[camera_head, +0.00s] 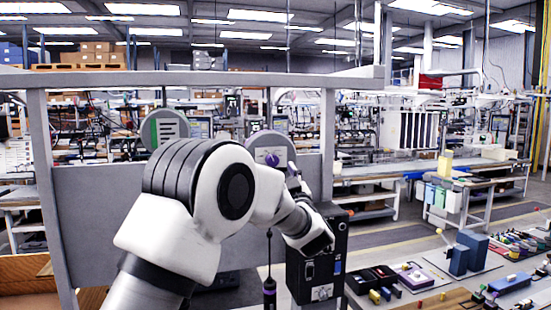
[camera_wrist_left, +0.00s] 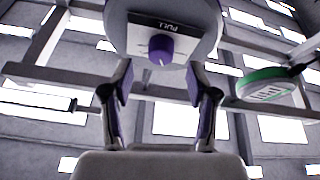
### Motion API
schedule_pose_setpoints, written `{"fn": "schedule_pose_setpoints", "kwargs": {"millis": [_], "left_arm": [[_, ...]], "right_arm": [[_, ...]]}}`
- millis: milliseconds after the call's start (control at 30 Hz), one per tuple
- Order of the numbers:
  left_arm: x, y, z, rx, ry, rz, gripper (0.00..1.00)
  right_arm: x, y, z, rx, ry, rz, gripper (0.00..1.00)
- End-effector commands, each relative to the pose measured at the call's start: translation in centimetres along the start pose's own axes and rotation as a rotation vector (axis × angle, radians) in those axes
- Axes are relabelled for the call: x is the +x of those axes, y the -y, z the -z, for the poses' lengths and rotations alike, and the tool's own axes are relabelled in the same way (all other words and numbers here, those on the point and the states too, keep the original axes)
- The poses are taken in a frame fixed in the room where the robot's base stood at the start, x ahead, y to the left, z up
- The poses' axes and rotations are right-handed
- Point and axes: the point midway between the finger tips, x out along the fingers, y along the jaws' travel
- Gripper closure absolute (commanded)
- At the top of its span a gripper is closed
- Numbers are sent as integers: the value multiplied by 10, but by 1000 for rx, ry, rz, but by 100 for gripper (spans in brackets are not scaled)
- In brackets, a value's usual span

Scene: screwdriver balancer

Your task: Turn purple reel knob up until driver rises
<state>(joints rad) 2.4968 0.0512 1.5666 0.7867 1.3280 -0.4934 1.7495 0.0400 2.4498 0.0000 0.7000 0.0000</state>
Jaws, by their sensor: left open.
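The purple reel knob (camera_head: 271,159) is on the face of a round grey reel (camera_head: 262,145) hung from the frame, partly behind my arm. In the left wrist view the knob (camera_wrist_left: 160,49) sits below a "PULL" label on the reel (camera_wrist_left: 190,15). My left gripper (camera_wrist_left: 160,88) is open, its two purple-padded fingers apart on either side below the knob, with nothing between them. In the head view this gripper (camera_head: 291,172) is small, beside the reel's right edge. A driver with a purple band (camera_head: 269,288) hangs upright below, on a thin cord. My right gripper is not in view.
A second reel with a green part (camera_head: 165,128) hangs to the left; it also shows in the left wrist view (camera_wrist_left: 270,88). A grey overhead beam (camera_head: 200,78) and posts frame the station. Small parts and blocks (camera_head: 410,275) lie on the bench at right.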

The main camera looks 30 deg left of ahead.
Motion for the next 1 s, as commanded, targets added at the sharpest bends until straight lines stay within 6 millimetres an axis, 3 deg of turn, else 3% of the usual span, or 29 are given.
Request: {"fn": "schedule_pose_setpoints", "kwargs": {"millis": [33, 200, 467, 500, 667, 1000], "left_arm": [[13, 0, 6, -1, 2, 3, 41], [37, 0, 3, 2, 1, 1, 41], [40, 0, -1, 3, 1, -2, 41], [40, 0, -1, 3, 1, -2, 45], [40, 0, -1, 3, 1, -2, 100], [40, 0, 0, 6, 1, -3, 100]], "right_arm": [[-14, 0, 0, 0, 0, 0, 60], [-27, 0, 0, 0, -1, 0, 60], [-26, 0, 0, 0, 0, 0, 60], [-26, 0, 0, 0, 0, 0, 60], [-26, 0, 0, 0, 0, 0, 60], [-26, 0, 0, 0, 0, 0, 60]]}}
